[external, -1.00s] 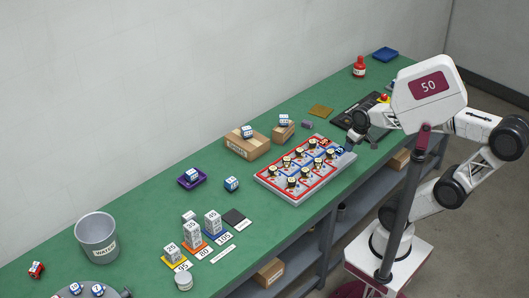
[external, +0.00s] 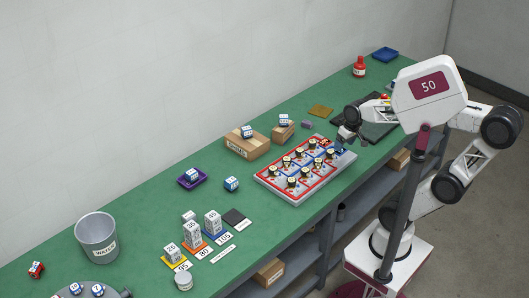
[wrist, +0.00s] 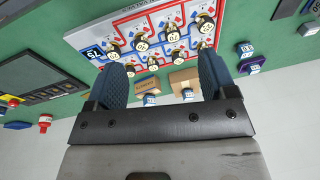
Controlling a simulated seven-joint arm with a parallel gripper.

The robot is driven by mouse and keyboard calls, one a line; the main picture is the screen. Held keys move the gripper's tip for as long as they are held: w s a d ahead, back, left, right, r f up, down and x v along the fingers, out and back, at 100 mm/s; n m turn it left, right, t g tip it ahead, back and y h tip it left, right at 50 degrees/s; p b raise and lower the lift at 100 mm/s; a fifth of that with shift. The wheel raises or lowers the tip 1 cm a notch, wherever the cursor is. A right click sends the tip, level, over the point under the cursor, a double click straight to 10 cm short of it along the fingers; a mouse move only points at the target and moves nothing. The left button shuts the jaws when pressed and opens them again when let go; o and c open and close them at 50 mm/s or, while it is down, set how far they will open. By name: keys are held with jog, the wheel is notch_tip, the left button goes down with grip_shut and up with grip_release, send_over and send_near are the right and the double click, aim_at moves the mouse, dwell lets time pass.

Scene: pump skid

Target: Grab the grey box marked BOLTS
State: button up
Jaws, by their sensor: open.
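I cannot read BOLTS on any box in these frames. My gripper (external: 343,141) is open and empty, near the far right end of the red-and-white tray (external: 267,184). In the wrist view its blue fingers (wrist: 161,75) are spread, with the tray (wrist: 92,30) and its numbered round knobs beyond them.
Blue-and-white cubes sit on a cardboard box (external: 246,146), a smaller cardboard box (external: 283,133), a purple tray (external: 192,183) and the green bench (external: 140,199). A grey bucket (external: 97,239) stands at left. A red bottle (external: 359,69) and blue tray (external: 385,54) are at the far end.

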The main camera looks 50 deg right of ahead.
aim_at(191, 213)
jog(key=w+a+f+m+g+y, duration=0.1)
jog(key=w+a+f+m+y, duration=0.25)
jog(key=w+a, duration=0.9)
jog(key=w+a+f+m+g+y, duration=0.2)
jog(key=w+a+m+y, duration=0.2)
jog(key=w+a, duration=0.85)
jog(key=w+a+f+m+y, duration=0.1)
jog(key=w+a+f+m, duration=0.2)
jog(key=a+f, duration=0.3)
jog(key=w+a+f+m+y, duration=0.2)
jog(key=w+a+f, duration=0.3)
jog(key=a, duration=0.7)
jog(key=w+a+f+m+y, duration=0.2)
jog(key=w+a+f+m, duration=0.2)
jog(key=a+f, duration=0.4)
jog(key=shift+w+a+f+m+t, duration=0.25)
jog(key=shift+a+t, duration=0.15)
jog(key=shift+a, duration=0.2)
jog(key=shift+a+f, duration=0.2)
jog(key=shift+f, duration=0.05)
jog(key=shift+a, duration=0.1)
jog(key=shift+x, duration=1.2)
